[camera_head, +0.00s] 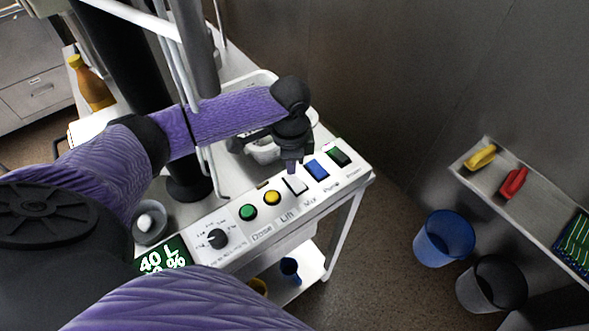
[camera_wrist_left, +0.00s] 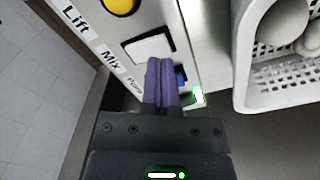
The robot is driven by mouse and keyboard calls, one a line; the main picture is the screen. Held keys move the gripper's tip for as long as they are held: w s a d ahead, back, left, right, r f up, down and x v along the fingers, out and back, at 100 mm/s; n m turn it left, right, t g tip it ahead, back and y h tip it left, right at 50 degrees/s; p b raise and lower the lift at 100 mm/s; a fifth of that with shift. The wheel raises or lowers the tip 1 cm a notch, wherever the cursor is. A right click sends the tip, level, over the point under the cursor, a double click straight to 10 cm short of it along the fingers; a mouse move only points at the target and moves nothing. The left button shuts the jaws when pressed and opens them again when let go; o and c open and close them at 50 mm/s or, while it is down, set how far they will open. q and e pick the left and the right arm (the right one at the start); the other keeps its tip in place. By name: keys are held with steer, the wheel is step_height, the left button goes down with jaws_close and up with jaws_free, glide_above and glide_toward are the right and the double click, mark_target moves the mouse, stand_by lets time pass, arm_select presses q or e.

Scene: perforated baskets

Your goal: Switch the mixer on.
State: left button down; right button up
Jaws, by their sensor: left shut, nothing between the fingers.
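The control panel (camera_head: 225,255) lies along the edge of a white cart. Its white rocker switch (camera_head: 296,185) sits by the label "Mix"; the switch also shows in the left wrist view (camera_wrist_left: 150,47). The blue "Pump" switch (camera_head: 317,169) is beside it. My left gripper (camera_head: 292,167) points down over the panel, its fingers shut and empty. In the left wrist view its purple fingertips (camera_wrist_left: 161,66) overlap the edge of the white switch and partly hide the blue one (camera_wrist_left: 181,78). I cannot tell whether they touch the white switch. My right gripper is out of view.
Yellow (camera_head: 272,198) and green (camera_head: 249,212) buttons and a black knob (camera_head: 217,238) are on the panel. A dark green switch (camera_head: 339,156) is at its far end. A white perforated basket (camera_wrist_left: 245,70) stands close behind the panel. Blue (camera_head: 444,240) and black (camera_head: 492,285) bins stand right.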

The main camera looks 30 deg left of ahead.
mark_target(291, 177)
arm_select(q)
steer(key=shift+f, duration=0.45)
steer(key=shift+f, duration=0.1)
steer(key=shift+f+b, duration=0.2)
steer(key=shift+b, duration=0.1)
steer(key=shift+f, duration=0.45)
steer(key=shift+s+r, duration=0.1)
step_height(291, 177, up, 7)
steer(key=p, duration=0.8)
stand_by(0.3)
